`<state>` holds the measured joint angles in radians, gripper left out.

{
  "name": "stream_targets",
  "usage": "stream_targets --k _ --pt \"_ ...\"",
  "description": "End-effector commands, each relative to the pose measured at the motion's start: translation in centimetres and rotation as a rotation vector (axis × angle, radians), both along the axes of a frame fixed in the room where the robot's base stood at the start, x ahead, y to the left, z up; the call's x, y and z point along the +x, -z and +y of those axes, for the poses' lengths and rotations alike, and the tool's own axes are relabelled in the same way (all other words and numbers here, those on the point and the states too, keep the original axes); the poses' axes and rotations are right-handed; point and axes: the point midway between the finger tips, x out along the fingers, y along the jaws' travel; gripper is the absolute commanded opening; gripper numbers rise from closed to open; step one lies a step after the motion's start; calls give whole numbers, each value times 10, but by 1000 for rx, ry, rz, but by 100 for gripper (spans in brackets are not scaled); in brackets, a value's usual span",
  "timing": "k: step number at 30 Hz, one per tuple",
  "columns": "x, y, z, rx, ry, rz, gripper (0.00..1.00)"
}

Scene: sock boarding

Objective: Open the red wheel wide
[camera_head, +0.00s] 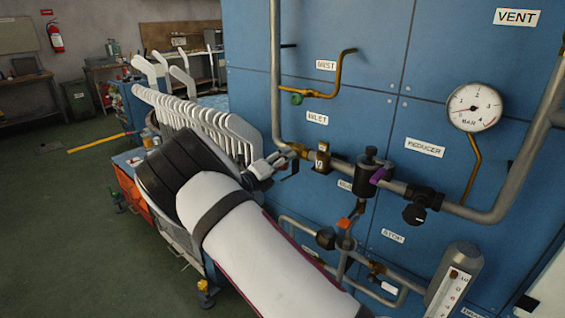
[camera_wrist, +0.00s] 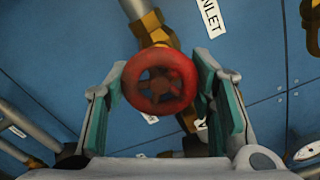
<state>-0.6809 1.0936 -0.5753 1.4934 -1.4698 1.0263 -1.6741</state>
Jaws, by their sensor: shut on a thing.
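The red wheel (camera_wrist: 160,82) is a round handwheel with spokes, on a brass valve (camera_wrist: 150,28) on a grey pipe. In the wrist view it sits between the two teal-padded fingers of my gripper (camera_wrist: 163,95), which is shut on its rim from both sides. In the head view my gripper (camera_head: 278,163) is at the pipe near the INLET label (camera_head: 317,118). There the wheel cannot be made out behind the gripper and arm.
A blue panel (camera_head: 340,20) carries pipes, a round gauge (camera_head: 474,107), a purple-handled valve (camera_head: 381,175) and an orange-handled valve (camera_head: 345,223). A rack of white sock boards (camera_head: 200,120) stands left of my arm. The green floor at far left is open.

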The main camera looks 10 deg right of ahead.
Motion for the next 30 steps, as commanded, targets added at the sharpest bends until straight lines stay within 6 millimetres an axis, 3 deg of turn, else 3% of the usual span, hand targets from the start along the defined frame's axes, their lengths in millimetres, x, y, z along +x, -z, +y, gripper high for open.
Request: stream_targets --k 18,30 --pt "-1 2 1 -316 -1 443 21" --pt "-1 1 1 -416 -1 578 21"
